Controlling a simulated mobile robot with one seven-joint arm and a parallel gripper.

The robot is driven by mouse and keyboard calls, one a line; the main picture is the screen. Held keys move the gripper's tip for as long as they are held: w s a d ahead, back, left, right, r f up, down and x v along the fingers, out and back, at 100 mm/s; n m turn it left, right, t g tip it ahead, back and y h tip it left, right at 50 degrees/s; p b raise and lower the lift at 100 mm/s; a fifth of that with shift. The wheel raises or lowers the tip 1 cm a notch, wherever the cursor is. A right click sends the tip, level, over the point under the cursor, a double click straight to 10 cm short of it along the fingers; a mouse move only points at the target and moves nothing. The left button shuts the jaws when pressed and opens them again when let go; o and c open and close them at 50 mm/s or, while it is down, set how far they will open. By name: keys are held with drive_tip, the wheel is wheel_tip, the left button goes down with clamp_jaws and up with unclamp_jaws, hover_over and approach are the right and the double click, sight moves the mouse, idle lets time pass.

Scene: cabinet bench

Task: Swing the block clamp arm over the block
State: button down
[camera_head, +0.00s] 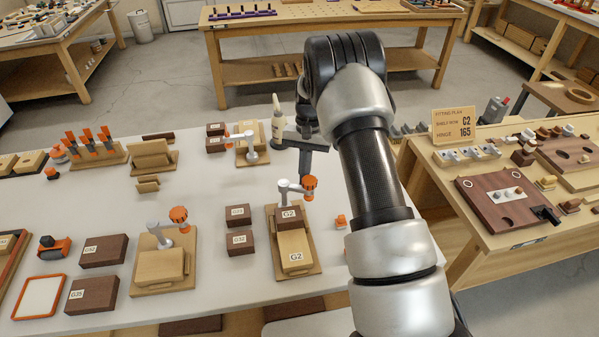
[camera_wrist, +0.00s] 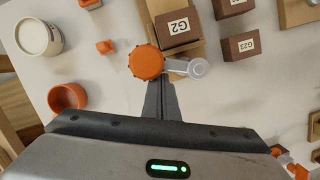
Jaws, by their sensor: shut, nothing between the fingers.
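The block clamp has a grey arm (camera_wrist: 178,66) on a grey pivot post (camera_head: 283,190), with a round orange knob (camera_head: 309,182) at its free end. The knob (camera_wrist: 147,62) also shows in the wrist view. The dark G2 block (camera_head: 288,216) sits on the wooden clamp base (camera_head: 312,262), behind a light wooden piece (camera_head: 293,243) also marked G2. In the wrist view the arm runs along the near edge of the block (camera_wrist: 178,24), the knob by its corner. My gripper (camera_head: 303,176) is shut and empty, its fingertips (camera_wrist: 162,84) close beside the knob; contact cannot be told.
Dark labelled blocks (camera_head: 239,242) lie left of the clamp base. Another clamp fixture (camera_head: 160,262) stands further left, and one (camera_head: 250,150) behind. A cream bottle (camera_head: 278,122) stands near my gripper. In the wrist view, an orange cup (camera_wrist: 68,97) and a cream container (camera_wrist: 38,37) stand left.

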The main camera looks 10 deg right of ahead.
sight(305, 182)
drive_tip(key=s+m, duration=0.1)
drive_tip(key=m, duration=0.1)
drive_tip(key=s+m, duration=0.1)
drive_tip(key=shift+m+t+y, duration=0.3)
drive_tip(key=shift+m+y, duration=0.1)
drive_tip(key=m, duration=0.1)
drive_tip(key=s+m, duration=0.1)
drive_tip(key=shift+s+a+m+b, duration=0.25)
drive_tip(key=shift+a+m+b, duration=0.05)
drive_tip(key=shift+m, duration=0.1)
drive_tip(key=m, duration=0.1)
drive_tip(key=s+m+t, duration=0.1)
drive_tip(key=shift+s+a+m+y, duration=0.1)
drive_tip(key=shift+a+m+y, duration=0.2)
drive_tip(key=shift+a, duration=0.1)
drive_tip(key=m, duration=0.1)
drive_tip(key=s+a+m, duration=0.1)
drive_tip(key=shift+a+m+t, duration=0.1)
drive_tip(key=shift+m+t, duration=0.3)
drive_tip(key=shift+s+a, duration=0.1)
drive_tip(key=shift+a, duration=0.05)
drive_tip(key=shift+s+a, duration=0.1)
drive_tip(key=shift+a, duration=0.1)
drive_tip(key=shift+d, duration=0.15)
